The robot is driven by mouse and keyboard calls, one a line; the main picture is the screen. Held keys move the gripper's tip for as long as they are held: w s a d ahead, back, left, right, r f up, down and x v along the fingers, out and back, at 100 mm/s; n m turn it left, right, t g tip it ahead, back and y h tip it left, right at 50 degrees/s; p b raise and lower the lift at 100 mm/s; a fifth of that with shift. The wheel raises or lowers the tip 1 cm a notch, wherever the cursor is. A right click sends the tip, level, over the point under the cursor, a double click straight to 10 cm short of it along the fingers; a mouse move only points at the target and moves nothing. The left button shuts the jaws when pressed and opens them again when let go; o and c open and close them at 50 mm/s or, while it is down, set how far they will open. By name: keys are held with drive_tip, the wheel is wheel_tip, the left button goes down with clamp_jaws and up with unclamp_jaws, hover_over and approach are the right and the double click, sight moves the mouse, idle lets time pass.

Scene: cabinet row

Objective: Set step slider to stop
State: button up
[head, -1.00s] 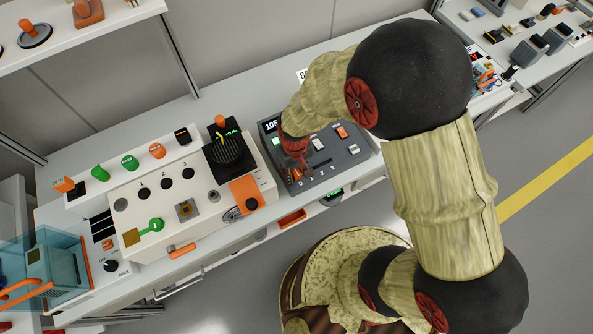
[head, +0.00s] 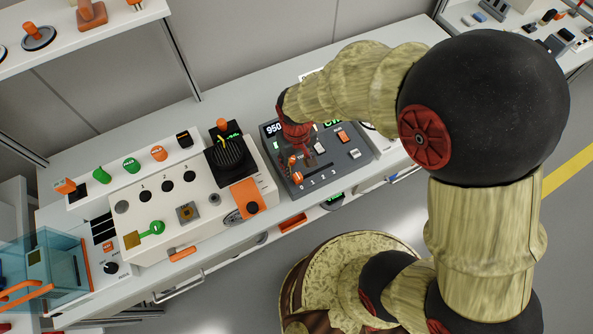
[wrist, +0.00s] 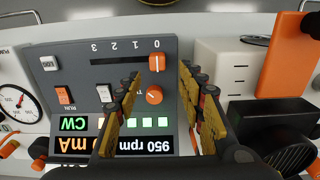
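The step slider's orange knob (wrist: 156,62) has a white line and sits at the 0 end of a dark slot on the grey panel (wrist: 182,130). The scale reads 0 to 3, upside down in the wrist view. My gripper (wrist: 160,72) is open, one finger on each side of the knob in the picture; contact cannot be told. An orange round knob (wrist: 154,95) also shows between the fingers.
A white rocker (wrist: 104,93), an orange rocker (wrist: 64,95) and a white button (wrist: 48,64) sit farther along the panel. A black joystick unit (head: 228,154) and orange plate (head: 245,195) stand close to the panel's left. A white dial unit (wrist: 18,100) is on the other side.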

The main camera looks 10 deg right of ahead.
drive_tip(key=shift+r, duration=1.9)
drive_tip(key=s+d+r+m+t, duration=0.1)
drive_tip(key=s+d+r+t, duration=0.1)
drive_tip(key=r, duration=0.6)
drive_tip(key=s+d+r+m+t, duration=0.1)
drive_tip(key=s+d+r, duration=0.3)
drive_tip(key=d+r, duration=0.2)
drive_tip(key=s+d+r+m+t, duration=0.1)
drive_tip(key=s+d+r, duration=0.3)
drive_tip(key=r, duration=0.5)
drive_tip(key=shift+r+m+t, duration=0.3)
drive_tip(key=shift+r+t, duration=0.05)
drive_tip(key=shift+t, duration=0.45)
